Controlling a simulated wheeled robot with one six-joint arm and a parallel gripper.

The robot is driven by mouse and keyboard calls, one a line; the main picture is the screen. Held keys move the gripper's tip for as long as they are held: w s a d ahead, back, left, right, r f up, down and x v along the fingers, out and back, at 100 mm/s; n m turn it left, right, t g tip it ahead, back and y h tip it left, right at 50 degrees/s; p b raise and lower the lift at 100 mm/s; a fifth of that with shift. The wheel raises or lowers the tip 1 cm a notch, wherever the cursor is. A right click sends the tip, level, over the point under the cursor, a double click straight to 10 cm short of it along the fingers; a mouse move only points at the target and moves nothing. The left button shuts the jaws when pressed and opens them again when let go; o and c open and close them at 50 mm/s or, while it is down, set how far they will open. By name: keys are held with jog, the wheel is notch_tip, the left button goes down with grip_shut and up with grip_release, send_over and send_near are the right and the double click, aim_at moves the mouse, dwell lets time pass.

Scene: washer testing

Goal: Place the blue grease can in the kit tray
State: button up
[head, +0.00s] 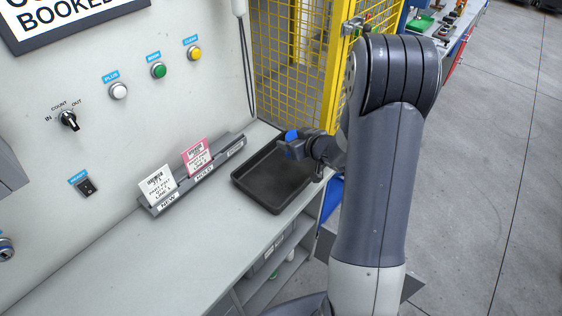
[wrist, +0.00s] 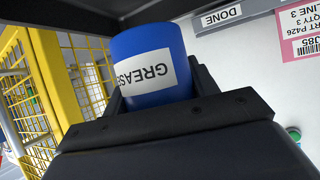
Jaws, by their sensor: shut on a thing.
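The blue grease can (wrist: 152,66) is held between the jaws of my gripper (wrist: 158,103). Its white label with the word GREASE shows upside down in the wrist view. In the head view only a small blue part of the can (head: 291,135) shows at my gripper (head: 293,146). The black kit tray (head: 243,186) lies on the workbench. My gripper is over the back right part of the tray, above it. The gap between the can and the tray floor cannot be judged exactly.
A card rack (head: 165,202) with a white card (head: 157,185) and a pink card (head: 197,156) stands left of the tray against the panel. A yellow mesh fence (head: 296,60) is behind the tray. The bench front left (head: 150,265) is clear.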

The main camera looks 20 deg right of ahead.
jog(key=shift+f, duration=4.25)
jog(key=shift+f, duration=0.15)
jog(key=o, duration=1.1)
jog(key=b+v, duration=0.1)
jog(key=v, duration=1.1)
jog(key=shift+s, duration=0.15)
